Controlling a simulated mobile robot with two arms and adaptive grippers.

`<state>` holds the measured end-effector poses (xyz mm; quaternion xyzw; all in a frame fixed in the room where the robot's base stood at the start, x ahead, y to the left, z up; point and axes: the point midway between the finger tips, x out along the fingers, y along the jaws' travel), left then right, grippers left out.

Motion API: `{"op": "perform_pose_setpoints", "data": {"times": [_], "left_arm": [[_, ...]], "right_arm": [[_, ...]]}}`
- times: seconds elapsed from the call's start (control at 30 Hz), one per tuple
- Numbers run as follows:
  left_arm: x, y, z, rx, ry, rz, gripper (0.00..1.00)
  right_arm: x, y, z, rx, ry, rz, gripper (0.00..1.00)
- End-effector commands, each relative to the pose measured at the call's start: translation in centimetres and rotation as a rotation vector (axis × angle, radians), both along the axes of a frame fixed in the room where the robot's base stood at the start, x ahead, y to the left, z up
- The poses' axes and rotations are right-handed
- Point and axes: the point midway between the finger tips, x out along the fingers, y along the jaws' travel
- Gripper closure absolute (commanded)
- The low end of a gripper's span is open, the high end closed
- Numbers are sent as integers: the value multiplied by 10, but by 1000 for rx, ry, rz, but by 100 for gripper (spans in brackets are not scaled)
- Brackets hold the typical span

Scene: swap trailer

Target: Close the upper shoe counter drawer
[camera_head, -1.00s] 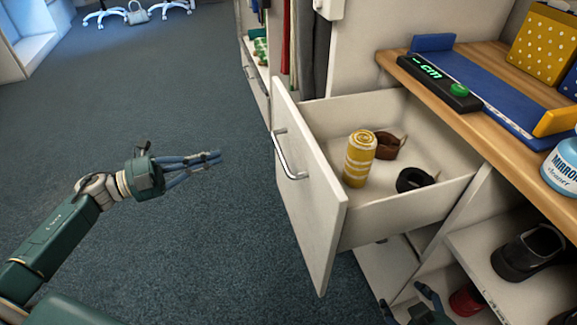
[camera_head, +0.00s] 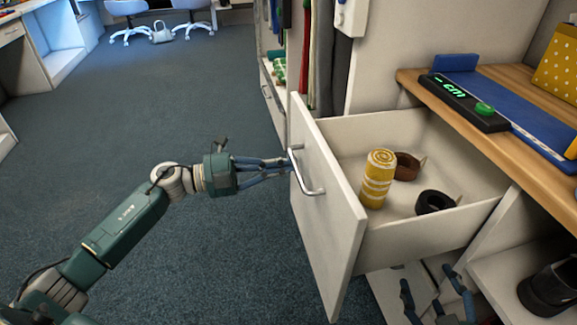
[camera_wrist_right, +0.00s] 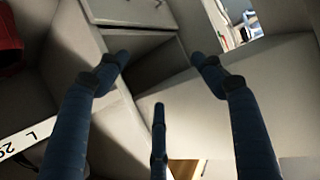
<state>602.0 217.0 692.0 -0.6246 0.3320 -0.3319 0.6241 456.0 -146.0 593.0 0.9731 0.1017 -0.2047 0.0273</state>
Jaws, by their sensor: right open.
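The upper drawer (camera_head: 333,213) of the shoe counter is pulled well out, its white front facing left in the head view. Its metal handle (camera_head: 308,178) is on that front. My right gripper (camera_head: 428,280) is open and empty, below the drawer by the lower shelves. Its spread fingers also show in the right wrist view (camera_wrist_right: 160,62).
The wooden counter top (camera_head: 500,82) holds a blue foot-measuring device (camera_head: 515,110) and a yellow dotted box (camera_head: 560,72). A dark shoe (camera_head: 550,290) sits on a lower shelf. Clothes hang behind the drawer. The carpet (camera_head: 150,110) on the left is clear.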

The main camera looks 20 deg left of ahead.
Motion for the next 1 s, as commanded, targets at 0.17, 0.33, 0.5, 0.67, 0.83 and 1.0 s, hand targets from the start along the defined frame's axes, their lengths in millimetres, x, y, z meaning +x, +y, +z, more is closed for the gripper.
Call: {"op": "perform_pose_setpoints", "data": {"times": [0.17,0.33,0.5,0.67,0.83,1.0], "left_arm": [[4,-5,0,1,0,0,100],[4,-5,0,1,0,1,100],[4,-6,0,0,0,0,100],[9,-14,2,-2,-1,0,100],[25,-36,4,-2,-3,0,100],[48,-71,5,-3,-3,-1,100]], "right_arm": [[3,1,5,5,-22,1,32],[3,1,5,5,-22,1,32],[3,1,4,5,-20,1,32],[-2,-1,-2,-4,15,-1,32],[-20,-10,-27,-34,143,-11,32],[-48,-20,-55,-70,305,-22,32]]}}
